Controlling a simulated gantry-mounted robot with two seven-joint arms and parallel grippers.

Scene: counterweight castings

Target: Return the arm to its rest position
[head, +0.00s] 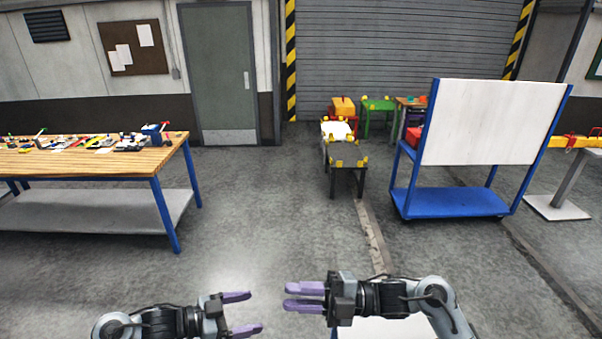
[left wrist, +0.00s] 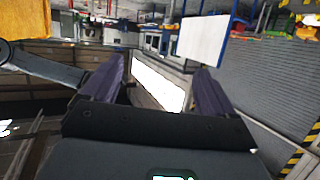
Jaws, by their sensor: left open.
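My left gripper (head: 242,312) is at the bottom of the head view, its purple fingers spread apart and pointing right. In the left wrist view its two fingers (left wrist: 160,70) stand apart with nothing gripped between them; a bright white surface shows beyond the gap. My right gripper (head: 288,296) is just to the right, its purple fingers pointing left toward the left one. Its fingers look close together, and the angle does not show clearly whether they are shut. No object shows in it. The two grippers are apart.
A wooden workbench (head: 90,160) with small parts stands at the left. A blue cart (head: 450,203) with a white panel (head: 490,122) stands at the right. Small tables (head: 346,157) with yellow pieces stand in the middle back. A pale surface (head: 385,329) lies below my right arm. Floor ahead is clear.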

